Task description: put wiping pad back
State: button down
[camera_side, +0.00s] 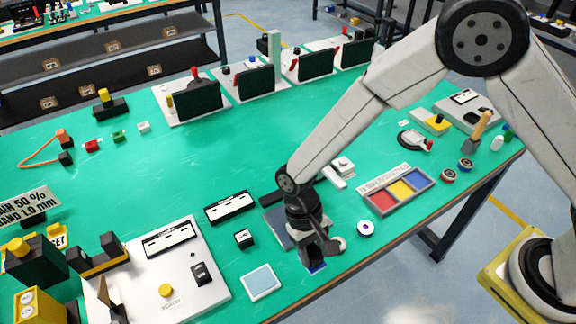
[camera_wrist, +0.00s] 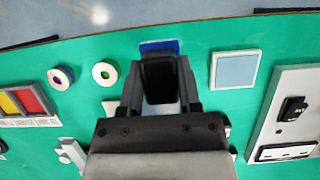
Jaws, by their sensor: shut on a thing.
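My gripper (camera_side: 314,252) points down near the front edge of the green table. In the wrist view my gripper (camera_wrist: 160,88) is shut on a dark block, the wiping pad (camera_wrist: 159,72), between its two fingers. A blue patch with a pale border (camera_wrist: 158,46) shows just beyond and under the pad. The blue also shows below the fingers in the side view (camera_side: 317,267). I cannot tell whether this blue is part of the pad or a marked place on the table, nor whether the pad touches the table.
A light blue square tile (camera_side: 262,282) lies left of my gripper. A white ring (camera_side: 366,228) and a tray of red, yellow and blue sections (camera_side: 395,190) are to the right. A switch panel (camera_side: 205,285) stands at the left.

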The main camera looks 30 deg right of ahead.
jog(key=shift+w+a+f, duration=0.35)
jog(key=shift+w+f, duration=0.25)
jog(key=shift+f, duration=0.2)
jog(key=shift+w+a+f, duration=0.15)
jog(key=shift+w+f, duration=0.1)
jog(key=shift+f, duration=1.6)
jog(key=shift+f, duration=0.1)
jog(key=shift+c, duration=1.4)
grip_release()
jog(key=v, duration=1.2)
